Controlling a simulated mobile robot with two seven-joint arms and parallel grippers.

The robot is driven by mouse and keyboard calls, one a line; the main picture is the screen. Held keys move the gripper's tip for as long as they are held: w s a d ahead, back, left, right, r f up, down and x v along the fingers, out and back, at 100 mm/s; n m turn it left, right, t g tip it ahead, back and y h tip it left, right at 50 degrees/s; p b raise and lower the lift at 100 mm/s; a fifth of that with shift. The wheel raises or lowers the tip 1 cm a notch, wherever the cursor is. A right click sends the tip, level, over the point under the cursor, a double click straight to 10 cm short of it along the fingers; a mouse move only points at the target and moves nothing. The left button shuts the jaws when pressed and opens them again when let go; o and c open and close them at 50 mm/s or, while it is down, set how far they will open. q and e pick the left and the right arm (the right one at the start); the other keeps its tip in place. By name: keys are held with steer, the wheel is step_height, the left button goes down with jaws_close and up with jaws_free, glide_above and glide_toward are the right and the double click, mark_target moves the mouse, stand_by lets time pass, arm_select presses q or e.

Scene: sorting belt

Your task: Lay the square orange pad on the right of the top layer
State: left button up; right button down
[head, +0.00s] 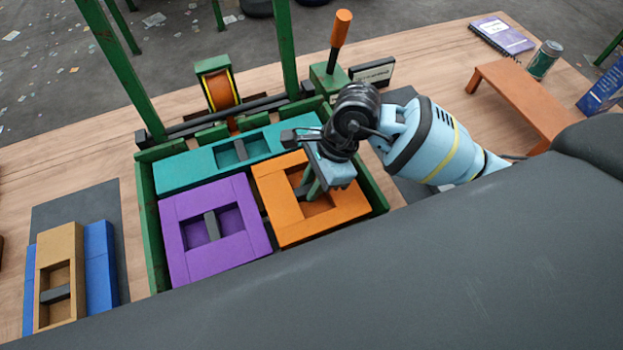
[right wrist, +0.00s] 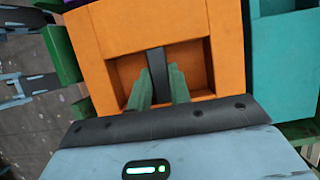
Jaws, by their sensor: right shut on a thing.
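The square orange pad (head: 345,208) has a sunken middle crossed by a dark grip bar. It lies flat at the right side of the green-walled box (head: 152,230), right of a purple pad (head: 186,258) and in front of a long teal pad (head: 185,172). My right gripper (head: 308,188) comes down into its recess. In the right wrist view, the gripper's green fingers (right wrist: 160,90) are closed on the bar of the orange pad (right wrist: 222,45). I cannot tell whether the pad rests fully on what is below. My left gripper is not in view.
A tan pad (head: 62,245) sits on blue pads (head: 98,262) on a grey mat at the left. An upright orange-handled lever (head: 340,30) and green posts stand behind the box. A small orange-brown bench (head: 520,95), a can (head: 544,60) and a notebook (head: 500,35) are at the right.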

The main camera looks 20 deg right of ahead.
steer(key=shift+f, duration=0.4)
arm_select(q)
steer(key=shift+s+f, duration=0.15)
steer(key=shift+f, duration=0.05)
arm_select(e)
steer(key=c, duration=1.2)
jaws_free()
steer(key=shift+d+r, duration=0.1)
steer(key=shift+r, duration=0.2)
steer(key=v, duration=0.6)
steer(key=shift+d+r, duration=0.15)
steer(key=shift+r, duration=0.05)
steer(key=shift+d+r, duration=0.15)
steer(key=shift+r, duration=0.25)
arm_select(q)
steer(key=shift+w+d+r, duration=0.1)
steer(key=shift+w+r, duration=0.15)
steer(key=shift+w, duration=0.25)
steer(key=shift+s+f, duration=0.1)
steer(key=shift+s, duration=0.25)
